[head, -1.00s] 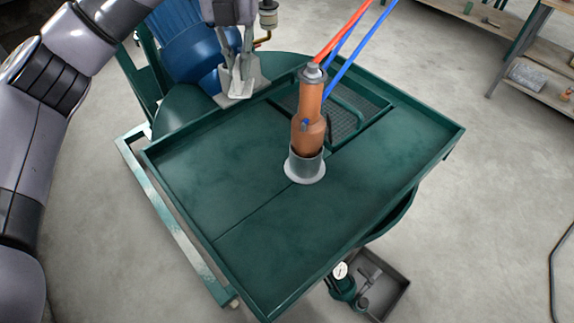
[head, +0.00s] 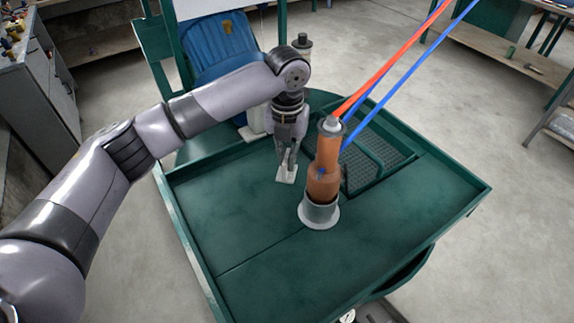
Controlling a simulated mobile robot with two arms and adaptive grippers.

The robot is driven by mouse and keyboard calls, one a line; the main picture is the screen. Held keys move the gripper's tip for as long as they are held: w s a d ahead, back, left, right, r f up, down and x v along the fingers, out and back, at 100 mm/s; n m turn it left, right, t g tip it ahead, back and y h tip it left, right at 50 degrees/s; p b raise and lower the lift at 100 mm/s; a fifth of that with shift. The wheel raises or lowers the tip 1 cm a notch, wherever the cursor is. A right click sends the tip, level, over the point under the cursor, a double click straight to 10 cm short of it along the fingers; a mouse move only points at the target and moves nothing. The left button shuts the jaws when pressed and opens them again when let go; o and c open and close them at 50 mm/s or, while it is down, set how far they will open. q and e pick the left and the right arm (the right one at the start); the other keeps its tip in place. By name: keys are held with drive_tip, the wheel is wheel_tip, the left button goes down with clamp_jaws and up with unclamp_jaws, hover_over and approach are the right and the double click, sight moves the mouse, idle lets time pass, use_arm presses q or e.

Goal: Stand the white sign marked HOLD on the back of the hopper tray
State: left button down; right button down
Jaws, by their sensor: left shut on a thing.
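The hopper tray (head: 250,242) is a dark green, shallow tray with raised rims. My left gripper (head: 288,165) points down over the back part of the tray, left of the orange spray tool. It is shut on a small white piece (head: 287,174), which looks like the sign. The piece is close to the tray floor; I cannot tell whether it touches. No HOLD lettering is readable, and the fingers hide part of it. My right gripper is out of view.
An orange tool (head: 324,175) stands upright in a grey collar (head: 320,213) on the tray, with red and blue hoses rising from it. A mesh grate (head: 378,160) with a green bar lies to its right. A blue drum (head: 222,50) is behind. The front tray floor is clear.

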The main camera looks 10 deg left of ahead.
use_arm(q)
drive_tip(key=shift+f, duration=0.4)
wheel_tip(320, 180, down, 3)
drive_tip(key=shift+f+p, duration=0.2)
drive_tip(key=shift+p, duration=0.35)
drive_tip(key=shift+f, duration=0.2)
drive_tip(key=c, duration=2)
unclamp_jaws()
drive_tip(key=shift+o, duration=1.4)
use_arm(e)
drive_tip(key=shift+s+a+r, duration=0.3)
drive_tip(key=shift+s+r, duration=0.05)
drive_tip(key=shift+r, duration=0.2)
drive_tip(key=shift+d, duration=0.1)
